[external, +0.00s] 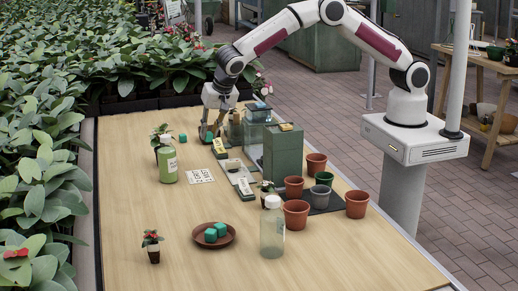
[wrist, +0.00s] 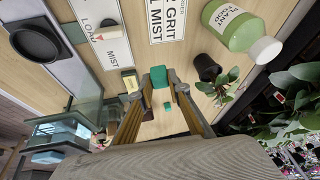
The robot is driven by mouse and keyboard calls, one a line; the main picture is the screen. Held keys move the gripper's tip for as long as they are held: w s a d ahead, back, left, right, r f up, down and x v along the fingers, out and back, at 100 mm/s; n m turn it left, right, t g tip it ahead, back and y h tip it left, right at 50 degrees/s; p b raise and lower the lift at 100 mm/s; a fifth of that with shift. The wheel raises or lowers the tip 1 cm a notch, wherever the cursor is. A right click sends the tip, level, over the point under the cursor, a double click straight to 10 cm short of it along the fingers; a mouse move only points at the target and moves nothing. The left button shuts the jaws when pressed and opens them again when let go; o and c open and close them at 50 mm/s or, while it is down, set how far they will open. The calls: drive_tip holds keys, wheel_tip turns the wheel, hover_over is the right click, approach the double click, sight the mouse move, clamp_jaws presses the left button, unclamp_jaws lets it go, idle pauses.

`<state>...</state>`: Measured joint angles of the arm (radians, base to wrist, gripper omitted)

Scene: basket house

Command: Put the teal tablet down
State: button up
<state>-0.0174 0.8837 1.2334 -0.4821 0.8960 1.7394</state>
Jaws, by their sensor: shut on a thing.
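My gripper (external: 206,136) points down over the far part of the wooden table. In the wrist view my gripper (wrist: 161,76) is shut on a teal tablet (wrist: 160,77), held between the fingertips. The fingers partly hide it in the external view. I cannot tell whether its underside touches the table. A smaller teal piece (wrist: 167,105) shows between the fingers, apart from the tablet.
A brown saucer (external: 230,242) holds teal cubes. A glass tank (external: 255,112) and a green cabinet (external: 283,155) are to the right. Pots crowd the right side.

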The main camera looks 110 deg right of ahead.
drive_tip(key=w+a+f+n+y, duration=0.1)
drive_tip(key=a+n, duration=0.9)
drive_tip(key=a, duration=1.1)
drive_tip(key=w+a+f+n+t+y, duration=0.1)
drive_tip(key=w+a+n+y, duration=0.2)
drive_tip(key=a+n, duration=0.8)
drive_tip(key=shift+w+a+f+t+y, duration=0.25)
drive_tip(key=shift+a+y, duration=0.65)
drive_tip(key=shift+a, duration=4.9)
drive_tip(key=shift+w, duration=0.2)
drive_tip(key=shift+f, duration=2.45)
drive_tip(key=shift+f, duration=0.35)
drive_tip(key=o, duration=0.8)
